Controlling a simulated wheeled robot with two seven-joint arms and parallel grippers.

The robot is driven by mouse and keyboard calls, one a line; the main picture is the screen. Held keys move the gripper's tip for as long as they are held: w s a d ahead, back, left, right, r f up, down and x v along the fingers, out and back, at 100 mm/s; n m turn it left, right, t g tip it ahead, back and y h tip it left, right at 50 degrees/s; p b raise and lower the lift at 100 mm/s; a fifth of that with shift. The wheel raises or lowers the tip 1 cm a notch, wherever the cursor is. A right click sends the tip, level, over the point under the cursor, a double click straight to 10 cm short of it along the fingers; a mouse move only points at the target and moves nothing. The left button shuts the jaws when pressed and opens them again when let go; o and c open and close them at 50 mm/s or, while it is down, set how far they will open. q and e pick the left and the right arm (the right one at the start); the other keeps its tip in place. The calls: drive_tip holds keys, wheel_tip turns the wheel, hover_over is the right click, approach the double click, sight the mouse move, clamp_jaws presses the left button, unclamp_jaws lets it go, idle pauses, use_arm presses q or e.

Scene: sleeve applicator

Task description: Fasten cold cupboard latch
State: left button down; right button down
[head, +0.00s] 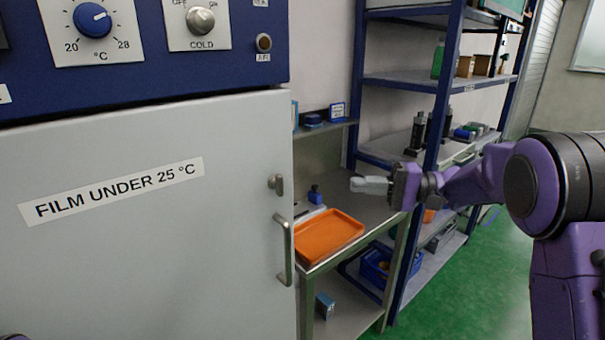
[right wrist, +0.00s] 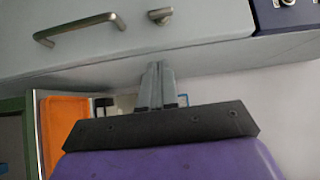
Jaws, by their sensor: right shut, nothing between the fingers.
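The cold cupboard door (head: 150,240) is a grey panel labelled "FILM UNDER 25 °C" and looks closed. Its latch (head: 276,184) is a small metal knob near the door's right edge, above the bar handle (head: 284,250). In the right wrist view the latch (right wrist: 160,15) is at the top, with the handle (right wrist: 80,28) to its left. My right gripper (head: 366,185) is shut and empty, to the right of the latch and apart from it. Its fingers (right wrist: 158,85) point toward the door edge in the right wrist view. My left gripper is not in view.
A blue control panel (head: 150,70) with dials sits above the door. To the right, a metal bench holds an orange tray (head: 328,236) and a small blue item (head: 314,195). Blue-framed shelves (head: 400,83) stand behind my right arm. Green floor (head: 470,290) is open at lower right.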

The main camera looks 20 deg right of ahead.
drive_tip(key=p, duration=0.6)
approach(279, 185)
drive_tip(key=w+a+f, duration=0.2)
drive_tip(key=w+a, duration=0.2)
drive_tip(key=a, duration=0.1)
drive_tip(key=shift+d+r, duration=0.1)
drive_tip(key=shift+r, duration=0.05)
drive_tip(key=shift+w, duration=0.15)
drive_tip(key=shift+d, duration=0.1)
drive_tip(key=shift+m+y, duration=0.4)
drive_tip(key=shift+m, duration=0.1)
drive_tip(key=shift+f+m+t, duration=0.2)
drive_tip(key=shift+m+t, duration=0.2)
drive_tip(key=shift+t, duration=0.1)
